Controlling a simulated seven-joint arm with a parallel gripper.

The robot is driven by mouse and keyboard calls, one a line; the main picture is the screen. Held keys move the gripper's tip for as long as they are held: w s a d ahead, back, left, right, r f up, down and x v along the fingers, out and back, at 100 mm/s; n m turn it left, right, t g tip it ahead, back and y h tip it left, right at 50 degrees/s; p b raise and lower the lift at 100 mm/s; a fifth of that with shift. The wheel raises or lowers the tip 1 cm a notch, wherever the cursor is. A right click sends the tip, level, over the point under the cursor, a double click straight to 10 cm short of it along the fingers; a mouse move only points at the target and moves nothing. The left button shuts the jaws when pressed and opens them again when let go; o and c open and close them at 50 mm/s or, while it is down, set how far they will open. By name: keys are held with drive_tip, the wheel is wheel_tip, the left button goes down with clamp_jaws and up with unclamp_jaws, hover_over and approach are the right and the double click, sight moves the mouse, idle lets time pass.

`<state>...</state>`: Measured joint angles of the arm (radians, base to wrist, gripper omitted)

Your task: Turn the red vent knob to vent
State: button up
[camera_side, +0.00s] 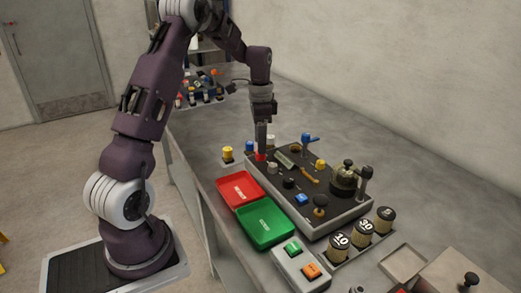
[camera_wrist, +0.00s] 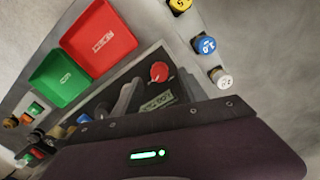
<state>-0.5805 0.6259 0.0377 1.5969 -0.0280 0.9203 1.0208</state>
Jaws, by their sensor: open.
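The red vent knob (camera_side: 260,157) is at the far left corner of the dark-topped panel (camera_side: 335,205) in the side view. In the wrist view the knob (camera_wrist: 159,71) shows its round red top with a pale mark whose setting I cannot read. My gripper (camera_side: 262,148) points down right above the knob, with its tips close to it. Contact cannot be made out. It is open, with nothing seen held in it. In the wrist view its housing fills the bottom of the picture, and the fingers are hard to tell from the dark parts near the knob.
A red tray (camera_side: 240,188) and a green tray (camera_side: 265,222) lie beside the panel. Yellow (camera_side: 228,153) and blue (camera_side: 250,147) cylinders stand behind it. A button box (camera_side: 300,268) and several numbered weights (camera_side: 341,243) are in front. A blue-handled valve (camera_side: 308,138) rises from the panel's far edge.

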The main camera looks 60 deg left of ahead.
wheel_tip(320, 180, down, 4)
drive_tip(key=shift+r, duration=0.2)
drive_tip(key=shift+c, duration=0.4)
clamp_jaws()
